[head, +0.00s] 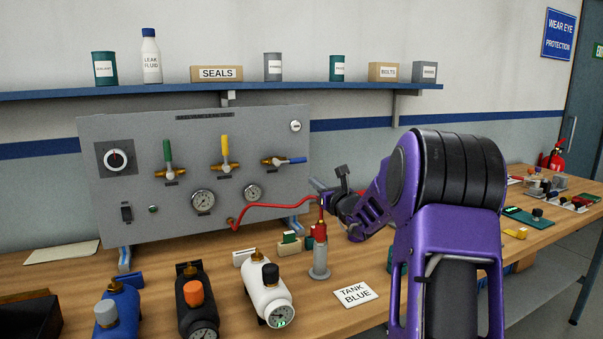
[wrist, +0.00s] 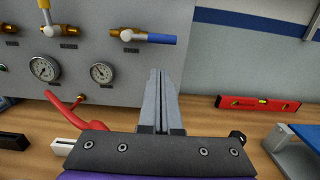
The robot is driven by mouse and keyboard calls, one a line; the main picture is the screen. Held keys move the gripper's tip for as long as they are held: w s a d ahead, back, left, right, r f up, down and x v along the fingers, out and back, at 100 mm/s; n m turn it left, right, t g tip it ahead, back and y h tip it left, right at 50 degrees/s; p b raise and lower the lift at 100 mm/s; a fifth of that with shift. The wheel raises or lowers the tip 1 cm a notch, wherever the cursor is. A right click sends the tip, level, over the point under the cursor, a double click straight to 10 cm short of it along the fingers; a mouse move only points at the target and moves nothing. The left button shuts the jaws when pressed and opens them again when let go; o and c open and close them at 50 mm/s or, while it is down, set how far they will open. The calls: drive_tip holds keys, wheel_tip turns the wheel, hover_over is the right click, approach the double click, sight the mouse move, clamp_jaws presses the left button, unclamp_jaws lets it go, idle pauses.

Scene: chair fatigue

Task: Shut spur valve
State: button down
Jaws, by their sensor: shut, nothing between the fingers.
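A grey panel (head: 100,210) carries three brass valves in a row. The green lever (head: 168,153) and the yellow lever (head: 225,148) stand upright. The blue lever (head: 293,160) lies level, pointing right; it also shows in the wrist view (wrist: 162,39). I cannot read which valve is the spur valve. My gripper (head: 314,184) is near the panel's right edge. In the wrist view its fingers (wrist: 160,76) are together and empty, pointing at the panel below the blue lever, apart from it. My arm covers part of the bench in the head view.
Two gauges (head: 203,201) (head: 253,192) sit below the valves. A red hose (head: 270,206) runs from the panel to a fitting on the bench. Blue, black and white tanks (head: 268,296) stand in front. A red level (wrist: 258,103) lies at the right.

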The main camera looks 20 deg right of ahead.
sight(292, 161)
drive_tip(key=w, duration=1)
drive_tip(key=shift+a+r+p, duration=0.2)
drive_tip(key=shift+r+p, duration=0.05)
drive_tip(key=shift+p, duration=0.15)
